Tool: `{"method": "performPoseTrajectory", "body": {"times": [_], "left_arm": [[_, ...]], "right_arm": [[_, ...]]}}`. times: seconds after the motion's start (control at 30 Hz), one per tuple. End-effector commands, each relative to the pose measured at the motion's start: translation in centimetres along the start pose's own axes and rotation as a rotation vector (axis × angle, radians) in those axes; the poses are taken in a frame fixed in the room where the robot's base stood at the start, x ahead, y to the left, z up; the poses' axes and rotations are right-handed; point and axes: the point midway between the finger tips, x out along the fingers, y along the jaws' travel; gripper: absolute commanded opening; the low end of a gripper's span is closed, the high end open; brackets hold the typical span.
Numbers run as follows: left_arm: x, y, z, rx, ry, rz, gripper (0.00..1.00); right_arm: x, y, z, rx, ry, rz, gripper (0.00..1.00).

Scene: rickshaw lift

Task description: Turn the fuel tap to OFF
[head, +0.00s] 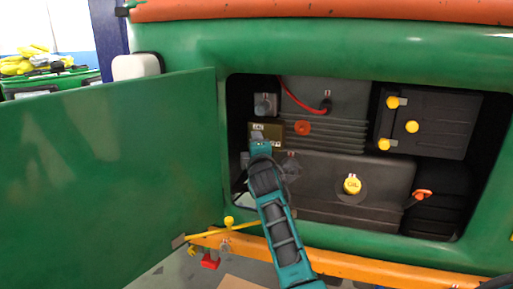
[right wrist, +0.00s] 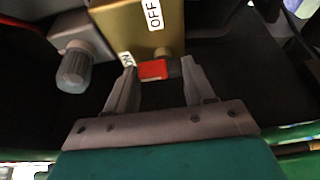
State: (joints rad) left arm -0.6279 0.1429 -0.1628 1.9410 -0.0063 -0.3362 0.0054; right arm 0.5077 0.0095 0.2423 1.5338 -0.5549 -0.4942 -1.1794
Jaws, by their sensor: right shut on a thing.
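The fuel tap is a brass-coloured block (right wrist: 138,25) with white OFF and ON labels; it also shows in the head view (head: 274,131), inside the green housing. Its red lever (right wrist: 152,70) shows below the block, near the ON label, in the right wrist view. My right gripper (right wrist: 158,66) has its fingers on either side of the lever and is shut on it. In the head view the right gripper (head: 261,150) reaches up to the tap and hides its lower part. My left gripper is not in view.
An open green door (head: 110,150) stands left of the compartment. A grey knob (right wrist: 75,70) sits close left of the tap. A dark tank with a yellow cap (head: 351,185) lies right of my arm, and a black battery (head: 435,125) is above it. A yellow rod (head: 222,230) crosses below the opening.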

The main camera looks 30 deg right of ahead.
Motion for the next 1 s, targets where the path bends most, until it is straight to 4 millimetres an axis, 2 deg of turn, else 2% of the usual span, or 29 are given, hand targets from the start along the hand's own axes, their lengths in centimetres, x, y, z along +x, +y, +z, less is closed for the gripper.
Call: {"method": "performPoseTrajectory", "body": {"times": [0.37,0.7,0.8,1.0], "left_arm": [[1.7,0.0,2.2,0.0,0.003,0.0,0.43],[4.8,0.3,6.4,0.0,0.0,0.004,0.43],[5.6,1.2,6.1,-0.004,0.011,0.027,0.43],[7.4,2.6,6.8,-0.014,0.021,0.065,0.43]], "right_arm": [[-0.1,-0.8,0.0,0.153,0.001,0.062,0.23],[-0.1,-1.4,0.0,0.444,0.002,0.183,0.23],[-0.1,-1.6,0.0,0.533,0.002,0.219,0.23],[-0.1,-1.9,0.0,0.71,0.002,0.292,0.23]]}}
